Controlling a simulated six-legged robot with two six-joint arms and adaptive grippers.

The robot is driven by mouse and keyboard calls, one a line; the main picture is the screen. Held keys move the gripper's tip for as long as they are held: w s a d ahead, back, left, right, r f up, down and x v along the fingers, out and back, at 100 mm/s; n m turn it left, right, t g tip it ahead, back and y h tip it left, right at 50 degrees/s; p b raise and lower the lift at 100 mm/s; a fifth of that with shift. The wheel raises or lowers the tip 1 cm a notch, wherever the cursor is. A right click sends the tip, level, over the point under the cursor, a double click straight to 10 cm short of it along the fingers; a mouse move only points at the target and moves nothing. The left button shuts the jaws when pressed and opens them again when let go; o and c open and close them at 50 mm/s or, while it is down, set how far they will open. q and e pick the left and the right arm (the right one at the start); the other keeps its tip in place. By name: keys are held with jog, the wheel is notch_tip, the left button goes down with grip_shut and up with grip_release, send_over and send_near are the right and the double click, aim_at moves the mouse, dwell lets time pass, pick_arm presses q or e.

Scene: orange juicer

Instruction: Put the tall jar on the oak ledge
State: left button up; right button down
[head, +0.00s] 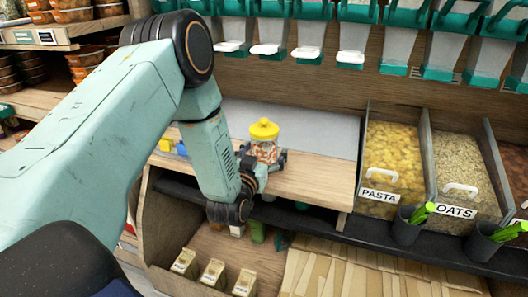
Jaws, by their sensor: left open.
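The tall jar (264,150) is clear, with a yellow knobbed lid and reddish and pale contents. It appears upright on the oak ledge (318,183), the light wooden shelf in the middle of the head view. My left gripper (265,159) is low at the jar, with dark fingers showing on both sides of it. It is open, and I cannot tell whether a finger touches the glass. The gripper hides the jar's base. My right gripper is not in view.
Bins of pasta (392,155) and oats (462,165) stand to the right. Dispensers with white handles (309,53) hang above. Blue and yellow blocks (181,148) lie left of the jar. Small cartons (214,273) stand below. The ledge is clear right of the jar.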

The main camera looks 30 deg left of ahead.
pick_arm(q)
jog(key=shift+r, duration=0.15)
jog(key=shift+s+d, duration=0.1)
jog(key=shift+s, duration=0.15)
jog(key=p+v, duration=0.3)
jog(key=v, duration=0.8)
jog(key=shift+s, duration=0.25)
jog(key=b+x, duration=0.3)
jog(key=x, duration=0.9)
jog(key=shift+w, duration=0.15)
jog(key=shift+r+p, duration=0.45)
jog(key=shift+r, duration=0.65)
